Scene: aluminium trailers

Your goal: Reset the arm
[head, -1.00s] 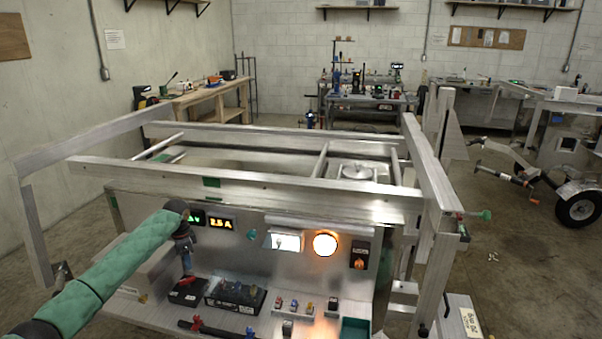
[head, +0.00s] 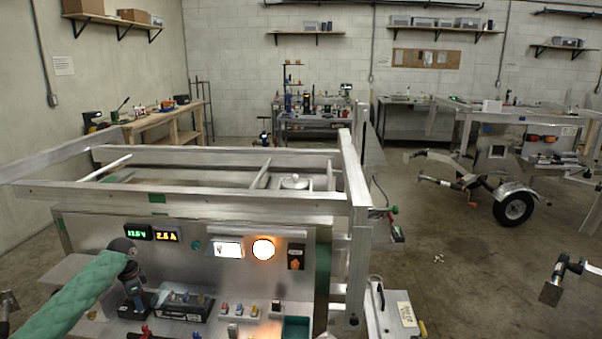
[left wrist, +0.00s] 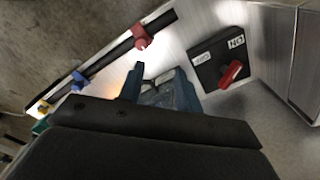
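My left arm, in a green sleeve, comes in from the lower left of the head view. Its dark gripper (head: 133,292) points down in front of the trailer's metal panel (head: 220,275), low over the shelf. In the left wrist view its blue fingers (left wrist: 160,88) stand apart, and I see nothing held between them. A black switch box with a red knob (left wrist: 232,73) lies to their right, apart from them. A black bar (left wrist: 105,62) with a red clip (left wrist: 143,37) and a blue clip (left wrist: 78,82) lies to their left. My right gripper is not in view.
The trailer's aluminium frame (head: 200,191) rises behind the panel. The panel has lit displays (head: 152,233) and a glowing round lamp (head: 263,250). A black terminal block (head: 185,306) and a green bin (head: 297,327) are on the shelf.

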